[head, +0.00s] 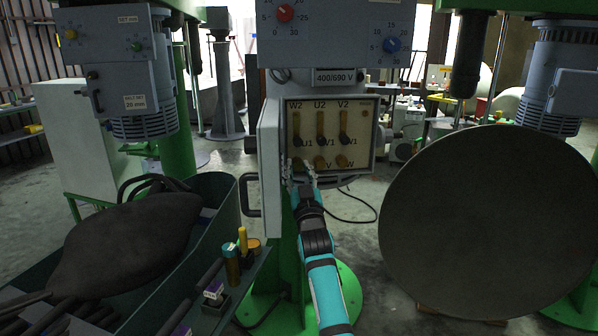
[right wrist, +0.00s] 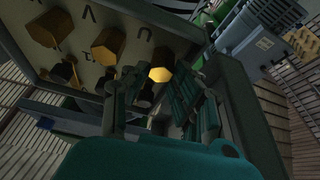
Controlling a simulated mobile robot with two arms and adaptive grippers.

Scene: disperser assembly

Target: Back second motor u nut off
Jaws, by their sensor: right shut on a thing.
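My right gripper (head: 302,172) reaches up to the lower left of the panel and covers the U position. In the right wrist view the panel is upside down, and the brass U nut (right wrist: 160,74) sits between the fingers of my right gripper (right wrist: 158,88), which is shut on it. How far out the nut stands, I cannot tell. My left gripper is out of view.
The box's open door (head: 269,155) stands close to the left of my right gripper. A green-grey bin (head: 215,205) with a dark bag and tools is at lower left. A large dark disc (head: 485,220) fills the right. A cable hangs below the box.

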